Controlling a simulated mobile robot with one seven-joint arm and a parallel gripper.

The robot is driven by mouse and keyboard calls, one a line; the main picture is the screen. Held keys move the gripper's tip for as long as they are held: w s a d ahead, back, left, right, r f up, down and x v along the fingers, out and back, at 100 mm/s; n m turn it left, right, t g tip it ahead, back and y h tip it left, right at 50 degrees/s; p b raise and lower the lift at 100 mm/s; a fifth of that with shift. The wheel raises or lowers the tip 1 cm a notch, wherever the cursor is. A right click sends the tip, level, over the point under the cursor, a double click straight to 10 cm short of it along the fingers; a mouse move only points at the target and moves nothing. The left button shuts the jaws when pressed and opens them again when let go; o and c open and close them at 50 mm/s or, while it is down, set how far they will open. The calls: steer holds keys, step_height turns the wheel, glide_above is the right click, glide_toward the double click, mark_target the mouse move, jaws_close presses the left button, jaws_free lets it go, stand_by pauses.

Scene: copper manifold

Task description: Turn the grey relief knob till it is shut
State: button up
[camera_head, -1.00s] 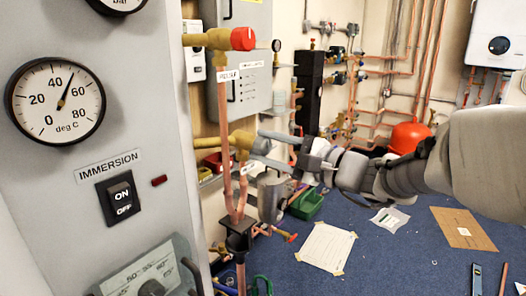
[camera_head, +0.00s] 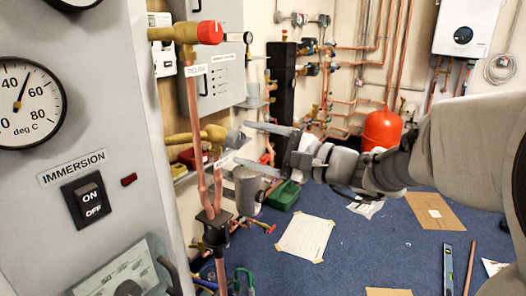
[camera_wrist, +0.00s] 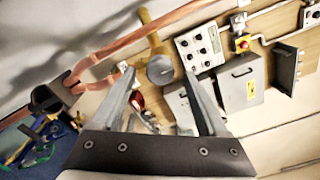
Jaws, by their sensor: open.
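The grey knob (camera_head: 234,139) sits on the end of a lower brass valve (camera_head: 203,136) on the copper pipes. In the wrist view the round grey knob (camera_wrist: 160,69) shows between and beyond my fingertips, face towards me. My gripper (camera_head: 241,143) is open, one finger above and one below the knob's level in the head view. In the wrist view my gripper (camera_wrist: 158,78) has its two fingers either side of the knob with gaps. I see no clear contact. The knob's exact turn angle cannot be told.
A red-capped brass valve (camera_head: 209,33) stands above on the same pipework. The immersion panel (camera_head: 85,150) with gauge and switch is close at left. A grey wall box (camera_head: 214,60) is behind. A green bin (camera_head: 284,195) and paper sheet (camera_head: 306,239) lie on the blue floor.

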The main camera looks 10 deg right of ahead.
steer(key=p+v, duration=0.1)
steer(key=v, duration=1.3)
steer(key=shift+s+p, duration=0.15)
steer(key=shift+p, duration=0.15)
